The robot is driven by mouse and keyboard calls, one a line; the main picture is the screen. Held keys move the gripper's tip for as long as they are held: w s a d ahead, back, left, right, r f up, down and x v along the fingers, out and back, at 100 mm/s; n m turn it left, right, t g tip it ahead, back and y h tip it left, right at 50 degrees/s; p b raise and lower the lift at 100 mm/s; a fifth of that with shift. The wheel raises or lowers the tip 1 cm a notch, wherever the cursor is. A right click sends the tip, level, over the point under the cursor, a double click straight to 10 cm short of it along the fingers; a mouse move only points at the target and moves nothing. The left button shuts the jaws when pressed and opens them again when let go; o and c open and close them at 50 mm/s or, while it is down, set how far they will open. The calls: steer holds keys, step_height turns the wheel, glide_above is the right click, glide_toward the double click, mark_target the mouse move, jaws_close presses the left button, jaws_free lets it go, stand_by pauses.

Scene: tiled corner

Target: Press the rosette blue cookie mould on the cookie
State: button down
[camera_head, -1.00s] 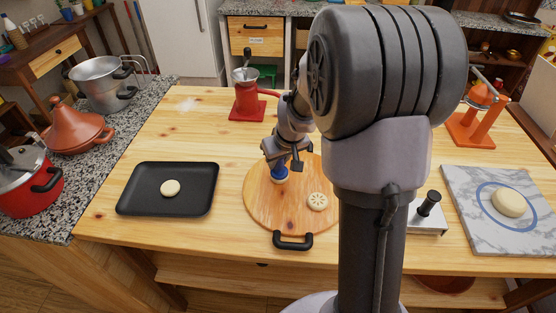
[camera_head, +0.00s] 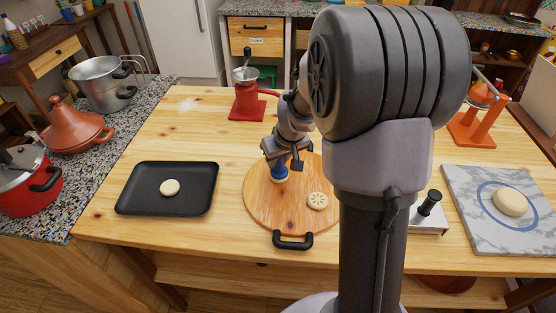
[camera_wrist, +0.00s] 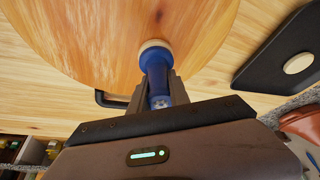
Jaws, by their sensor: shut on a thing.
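My gripper (camera_head: 282,160) is shut on the blue cookie mould (camera_head: 279,172), which stands upright on the round wooden board (camera_head: 262,211). In the wrist view the blue mould (camera_wrist: 157,75) sits between my fingers, and its lower end meets a pale cookie (camera_wrist: 155,45) lying on the board. Only the cookie's rim shows; its top is hidden under the mould. A second cookie (camera_head: 317,201) with a rosette pattern lies on the board to the right.
A black tray (camera_head: 140,205) with a plain cookie (camera_head: 170,187) lies to the left. A marble slab (camera_head: 469,224) with dough (camera_head: 509,202) is at the right. A red grinder (camera_head: 247,102) stands behind the board. A black-knobbed tool (camera_head: 429,209) lies right of my arm.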

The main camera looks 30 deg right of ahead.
steer(key=shift+s+f, duration=0.1)
stand_by(0.3)
step_height(320, 180, up, 7)
steer(key=p, duration=0.5)
stand_by(0.4)
